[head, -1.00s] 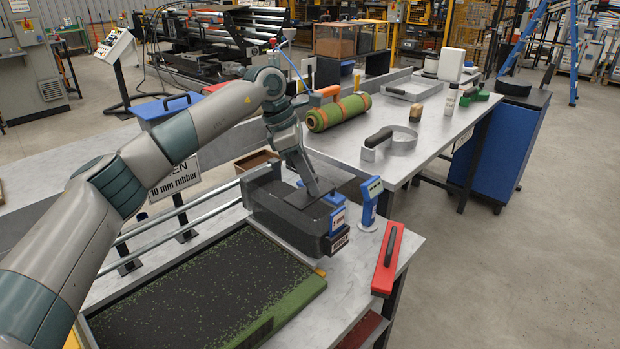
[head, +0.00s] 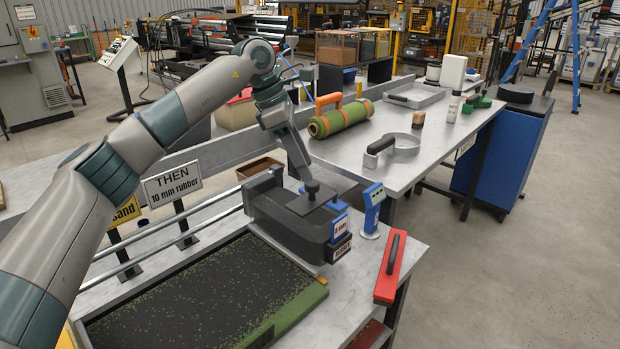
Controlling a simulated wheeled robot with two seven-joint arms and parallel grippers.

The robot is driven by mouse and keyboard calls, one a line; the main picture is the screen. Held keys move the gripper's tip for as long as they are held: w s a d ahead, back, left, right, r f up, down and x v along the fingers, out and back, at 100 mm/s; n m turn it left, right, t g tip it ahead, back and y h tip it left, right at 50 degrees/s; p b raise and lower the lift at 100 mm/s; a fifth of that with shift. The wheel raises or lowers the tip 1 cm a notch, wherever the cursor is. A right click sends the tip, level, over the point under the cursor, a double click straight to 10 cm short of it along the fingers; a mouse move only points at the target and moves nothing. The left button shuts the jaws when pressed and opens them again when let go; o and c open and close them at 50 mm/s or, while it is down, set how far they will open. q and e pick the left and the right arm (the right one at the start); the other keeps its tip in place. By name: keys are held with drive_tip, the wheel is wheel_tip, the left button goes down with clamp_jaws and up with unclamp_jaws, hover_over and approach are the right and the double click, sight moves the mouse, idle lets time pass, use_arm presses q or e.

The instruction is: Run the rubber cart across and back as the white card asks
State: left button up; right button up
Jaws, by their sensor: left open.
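The white card (head: 172,184) reads "THEN 10 mm rubber" and stands behind the bed. The turf (head: 200,300) is green at its edge, its top dark with green flecks. My right gripper is not in view.
A yellow card (head: 125,212) reading "sand" is partly behind my left arm. A blue gauge (head: 373,212) stands right of the cart, and a red float with a black handle (head: 390,268) lies at the bench's right edge. A rolled turf (head: 341,118) lies on the back table.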

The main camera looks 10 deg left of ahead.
use_arm(q)
drive_tip(key=v, duration=1.1)
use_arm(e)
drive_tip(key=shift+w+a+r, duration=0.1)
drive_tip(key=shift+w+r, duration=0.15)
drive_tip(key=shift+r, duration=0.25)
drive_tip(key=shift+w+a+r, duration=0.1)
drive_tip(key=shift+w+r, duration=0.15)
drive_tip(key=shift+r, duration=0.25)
use_arm(q)
drive_tip(key=shift+d, duration=0.1)
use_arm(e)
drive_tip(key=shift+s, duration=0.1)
use_arm(q)
drive_tip(key=w+d+r+m+g+y+p, duration=0.1)
drive_tip(key=d+m+y+p, duration=0.3)
drive_tip(key=p, duration=1)
drive_tip(key=shift+w+d+m, duration=0.15)
drive_tip(key=shift+d+m, duration=0.9)
drive_tip(key=shift+m, duration=0.05)
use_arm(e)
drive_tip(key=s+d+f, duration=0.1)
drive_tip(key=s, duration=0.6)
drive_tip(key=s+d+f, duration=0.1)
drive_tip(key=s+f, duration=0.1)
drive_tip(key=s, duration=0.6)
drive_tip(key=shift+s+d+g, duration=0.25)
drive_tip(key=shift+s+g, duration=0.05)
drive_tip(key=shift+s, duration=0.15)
